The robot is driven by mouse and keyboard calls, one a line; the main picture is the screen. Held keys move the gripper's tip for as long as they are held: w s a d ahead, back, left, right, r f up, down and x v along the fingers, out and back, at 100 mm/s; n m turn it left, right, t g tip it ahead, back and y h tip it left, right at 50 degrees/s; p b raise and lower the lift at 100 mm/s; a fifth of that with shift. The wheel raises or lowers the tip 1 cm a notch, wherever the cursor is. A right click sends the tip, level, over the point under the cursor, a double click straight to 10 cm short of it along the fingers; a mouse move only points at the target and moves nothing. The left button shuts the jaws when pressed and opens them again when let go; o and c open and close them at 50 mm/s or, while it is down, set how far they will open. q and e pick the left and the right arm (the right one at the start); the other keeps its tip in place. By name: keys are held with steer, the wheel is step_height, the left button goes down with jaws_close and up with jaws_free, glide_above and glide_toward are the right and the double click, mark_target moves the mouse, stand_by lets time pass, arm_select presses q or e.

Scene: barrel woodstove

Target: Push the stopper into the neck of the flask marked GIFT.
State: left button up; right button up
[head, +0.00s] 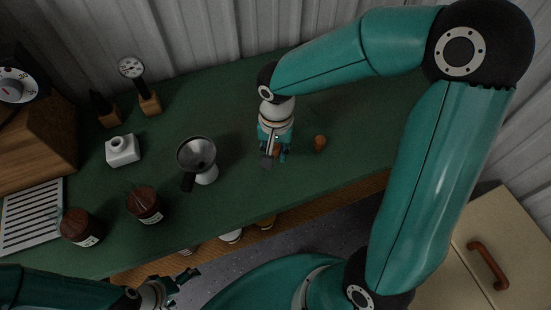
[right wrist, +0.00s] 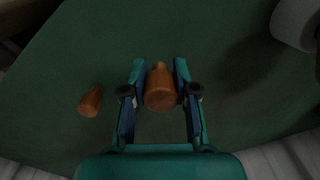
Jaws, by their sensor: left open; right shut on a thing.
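My right gripper (head: 270,160) is over the green bench top and shut on an orange-brown stopper (right wrist: 160,90), which sits between its fingers in the right wrist view. A second, similar stopper (head: 319,143) lies on the bench to its right; it also shows in the right wrist view (right wrist: 90,101). Two dark brown vessels with pale labels, one nearer the middle (head: 148,205) and one further left (head: 80,228), stand at the left, with a white square flask (head: 122,152) behind. The lettering is too small to tell which is marked GIFT. My left gripper (head: 188,277) is open and empty, off the bench's front edge.
A metal funnel-like cup (head: 197,155) on a pale base stands between the right gripper and the brown vessels. A dial gauge (head: 131,68) on a wooden block, a slatted white tray (head: 33,218) and a wooden box (head: 35,125) are at the left. The bench's right part is clear.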

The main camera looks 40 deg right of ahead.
mark_target(275, 167)
steer(key=shift+f, duration=2.05)
steer(key=shift+b, duration=0.3)
steer(key=shift+f+b, duration=0.25)
steer(key=shift+b, duration=0.05)
steer(key=o, duration=0.8)
steer(key=shift+r, duration=0.1)
steer(key=shift+r+p, duration=0.15)
steer(key=shift+p, duration=0.5)
steer(key=r, duration=1.1)
steer(key=s+r, duration=0.1)
steer(key=r, duration=0.4)
steer(key=shift+r, duration=0.3)
steer(key=shift+s+d, duration=0.1)
steer(key=shift+s, duration=0.05)
